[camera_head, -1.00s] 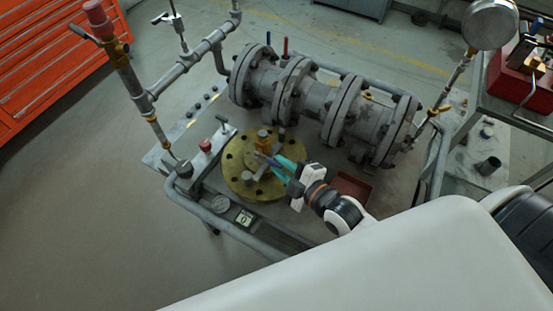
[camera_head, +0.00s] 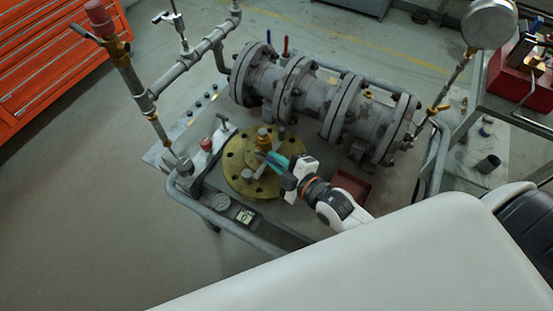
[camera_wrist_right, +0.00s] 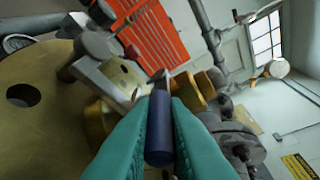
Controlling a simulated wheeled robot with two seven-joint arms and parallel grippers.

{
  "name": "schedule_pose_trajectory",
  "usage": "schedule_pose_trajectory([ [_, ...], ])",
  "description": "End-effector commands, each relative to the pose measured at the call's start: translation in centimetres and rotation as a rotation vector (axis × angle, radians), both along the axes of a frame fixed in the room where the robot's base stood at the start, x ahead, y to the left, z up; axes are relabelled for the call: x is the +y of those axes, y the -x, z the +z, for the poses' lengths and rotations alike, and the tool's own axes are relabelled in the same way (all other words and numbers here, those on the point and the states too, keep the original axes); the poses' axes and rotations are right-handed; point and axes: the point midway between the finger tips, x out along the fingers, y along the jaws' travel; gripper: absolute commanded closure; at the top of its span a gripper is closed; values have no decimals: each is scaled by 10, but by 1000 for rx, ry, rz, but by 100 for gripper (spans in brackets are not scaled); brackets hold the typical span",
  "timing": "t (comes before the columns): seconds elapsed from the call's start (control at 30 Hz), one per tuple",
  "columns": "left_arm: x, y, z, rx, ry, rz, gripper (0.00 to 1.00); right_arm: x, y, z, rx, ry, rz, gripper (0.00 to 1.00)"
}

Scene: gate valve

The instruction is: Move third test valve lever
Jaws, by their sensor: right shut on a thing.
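My right gripper (camera_head: 268,161) reaches over the round brass flange (camera_head: 238,182) on the test bench. In the right wrist view its two teal fingers (camera_wrist_right: 160,128) are shut on a lever with a dark blue handle (camera_wrist_right: 159,130), one finger on each side. The lever runs from the handle to a brass valve body at the flange, seen in the head view as a brass fitting (camera_head: 264,138). The fingers hide much of the lever in the head view. My left gripper is not in view.
A large grey flanged pipe assembly (camera_head: 315,98) lies behind the flange. A pipe stand with gauge parts (camera_head: 130,75) rises at left, and a round gauge (camera_head: 489,24) at upper right. A dark red tray (camera_head: 352,185) sits right of my wrist. Open floor lies left.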

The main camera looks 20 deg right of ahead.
Motion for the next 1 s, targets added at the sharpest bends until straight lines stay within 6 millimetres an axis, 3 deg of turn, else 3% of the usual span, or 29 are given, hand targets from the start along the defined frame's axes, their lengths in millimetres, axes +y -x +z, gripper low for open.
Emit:
schedule_pose_trajectory([
  [0.17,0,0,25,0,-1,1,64,0,0,10,42,33,0,100],
  [0.6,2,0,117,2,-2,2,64,2,-4,30,270,211,0,100],
  [0.77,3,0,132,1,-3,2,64,3,-5,30,354,279,0,100],
  [1.0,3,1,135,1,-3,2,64,5,-8,31,442,348,0,100],
])
